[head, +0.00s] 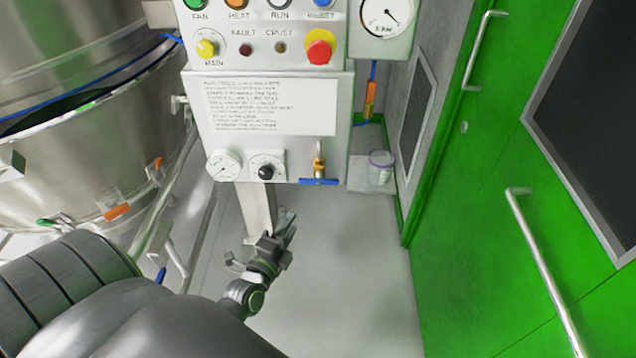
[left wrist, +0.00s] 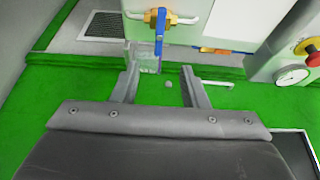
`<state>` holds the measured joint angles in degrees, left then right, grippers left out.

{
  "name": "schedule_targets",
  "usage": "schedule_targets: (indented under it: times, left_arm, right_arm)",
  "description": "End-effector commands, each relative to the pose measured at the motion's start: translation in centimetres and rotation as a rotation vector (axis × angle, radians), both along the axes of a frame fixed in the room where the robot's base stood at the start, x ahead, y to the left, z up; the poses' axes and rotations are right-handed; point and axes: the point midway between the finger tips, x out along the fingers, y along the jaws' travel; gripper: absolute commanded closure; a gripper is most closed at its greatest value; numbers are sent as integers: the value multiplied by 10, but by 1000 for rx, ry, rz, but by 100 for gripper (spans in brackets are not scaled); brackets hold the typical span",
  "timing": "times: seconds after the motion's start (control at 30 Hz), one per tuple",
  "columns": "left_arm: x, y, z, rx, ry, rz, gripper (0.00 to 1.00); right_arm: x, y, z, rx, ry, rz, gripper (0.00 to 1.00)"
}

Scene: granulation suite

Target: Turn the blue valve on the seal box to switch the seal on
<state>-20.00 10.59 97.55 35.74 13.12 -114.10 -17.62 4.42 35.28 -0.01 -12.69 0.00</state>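The blue valve handle (head: 319,182) lies crosswise below a brass fitting (head: 319,162) at the lower right of the white box (head: 340,90). In the left wrist view the blue handle (left wrist: 159,32) hangs from the brass fitting at the top, beyond my fingertips. My left gripper (head: 268,243) is below and left of the handle in the head view, apart from it. The left wrist view shows its two fingers (left wrist: 160,74) spread with nothing held between them. My right gripper is not in view.
A gauge (head: 224,165) and a black knob (head: 266,171) sit left of the valve. A clear tub (head: 380,167) stands to its right. A steel vessel (head: 80,130) is at left, green doors (head: 480,180) at right. The floor below the box is largely clear.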

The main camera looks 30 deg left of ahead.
Motion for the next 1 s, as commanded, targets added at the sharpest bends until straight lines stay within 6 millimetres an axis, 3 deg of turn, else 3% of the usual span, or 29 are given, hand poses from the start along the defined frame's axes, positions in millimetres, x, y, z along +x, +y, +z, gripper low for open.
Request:
schedule_targets:
  times: [0.17,0.7,1.0]
  left_arm:
    - [24,3,3,3,-5,-2,60]
    - [131,20,-1,1,-2,-1,60]
    - [165,26,-1,0,0,-1,60]
  right_arm:
    - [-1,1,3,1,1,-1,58]
    - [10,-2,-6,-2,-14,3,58]
    - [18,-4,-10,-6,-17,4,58]
